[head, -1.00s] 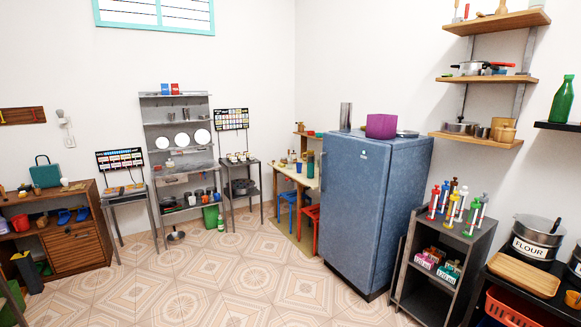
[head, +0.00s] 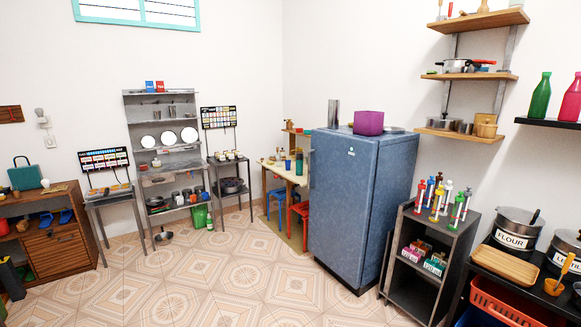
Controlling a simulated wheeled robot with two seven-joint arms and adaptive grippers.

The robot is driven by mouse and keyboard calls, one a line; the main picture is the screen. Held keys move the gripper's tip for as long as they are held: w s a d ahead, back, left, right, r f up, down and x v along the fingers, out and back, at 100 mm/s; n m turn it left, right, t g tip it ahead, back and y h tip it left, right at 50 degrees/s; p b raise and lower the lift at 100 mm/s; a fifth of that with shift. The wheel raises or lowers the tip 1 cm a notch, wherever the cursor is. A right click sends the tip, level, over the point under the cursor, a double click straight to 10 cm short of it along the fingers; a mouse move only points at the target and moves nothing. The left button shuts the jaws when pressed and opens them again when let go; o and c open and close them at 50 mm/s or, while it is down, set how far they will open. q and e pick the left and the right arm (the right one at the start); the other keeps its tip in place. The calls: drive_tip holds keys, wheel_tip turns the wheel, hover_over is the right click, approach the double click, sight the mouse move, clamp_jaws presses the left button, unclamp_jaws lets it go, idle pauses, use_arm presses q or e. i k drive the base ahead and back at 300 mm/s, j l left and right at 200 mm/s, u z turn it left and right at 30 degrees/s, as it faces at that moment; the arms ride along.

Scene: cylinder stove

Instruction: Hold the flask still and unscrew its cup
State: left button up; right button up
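A tall teal cylinder (head: 299,162), which looks like the flask, stands upright on the small table (head: 278,171) in the back corner, left of the blue fridge. It is small in view, and I cannot make out its cup. A tall grey metal cylinder (head: 334,113) also stands upright on top of the fridge; I cannot tell what it is. Neither of my grippers shows in the head view.
The blue fridge (head: 362,205) stands right of the small table and partly hides it. A blue stool (head: 276,201) and a red stool (head: 299,220) are at the table. A dark rack (head: 430,260) stands right of the fridge. The tiled floor (head: 200,280) in front is clear.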

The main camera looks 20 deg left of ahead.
sight(299, 163)
drive_tip(key=i+j+u, duration=0.35)
drive_tip(key=i, duration=0.25)
drive_tip(key=i+j+u, duration=0.35)
drive_tip(key=i, duration=0.3)
drive_tip(key=i+u, duration=0.35)
drive_tip(key=i, duration=1.1)
drive_tip(key=i+z, duration=0.15)
drive_tip(key=i, duration=0.65)
drive_tip(key=i+j+z, duration=0.15)
drive_tip(key=i+z, duration=0.2)
drive_tip(key=i+j+z, duration=0.25)
drive_tip(key=i+z, duration=0.15)
drive_tip(key=i+j+z, duration=0.3)
drive_tip(key=z, duration=0.15)
drive_tip(key=i+j+z, duration=0.3)
drive_tip(key=z, duration=0.15)
drive_tip(key=j, duration=0.1)
